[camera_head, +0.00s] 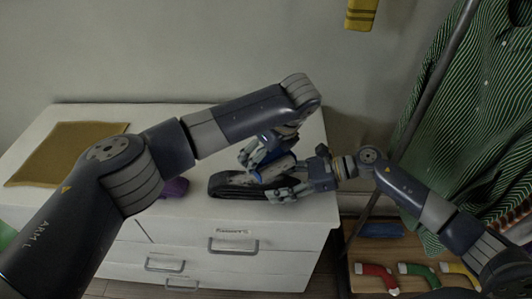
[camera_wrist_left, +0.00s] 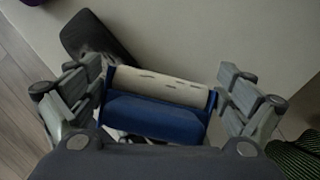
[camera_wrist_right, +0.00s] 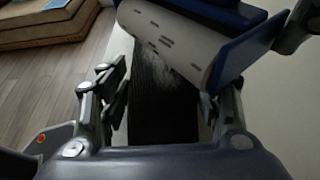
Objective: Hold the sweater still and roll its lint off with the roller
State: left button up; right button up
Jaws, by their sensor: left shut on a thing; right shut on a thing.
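The sweater (camera_head: 228,184) is a dark folded strip on the white dresser top, with pale lint on it. It also shows in the left wrist view (camera_wrist_left: 92,42) and the right wrist view (camera_wrist_right: 160,105). My left gripper (camera_head: 264,157) is shut on the lint roller (camera_head: 277,170), which has a blue frame and a white cylinder with dark specks. The roller lies between the fingers in the left wrist view (camera_wrist_left: 160,88). In the right wrist view the roller (camera_wrist_right: 172,42) is over the sweater; contact is unclear. My right gripper (camera_head: 283,191) is shut on the sweater's right end.
The white dresser (camera_head: 75,110) has a mustard cloth (camera_head: 62,150) at its left and a purple object (camera_head: 174,188) near the middle. A green striped shirt (camera_head: 475,110) hangs at right, above a wooden shelf with coloured socks (camera_head: 375,277).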

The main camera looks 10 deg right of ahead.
aim_at(232, 174)
pick_arm(q)
jog(key=shift+s+a+f, duration=0.1)
jog(key=shift+s+a, duration=0.6)
jog(key=shift+s, duration=0.25)
jog(key=shift+s+a+f, duration=0.1)
jog(key=shift+s+a, duration=0.55)
jog(key=shift+s, duration=0.25)
jog(key=shift+s+a, duration=0.7)
jog(key=shift+s, duration=0.25)
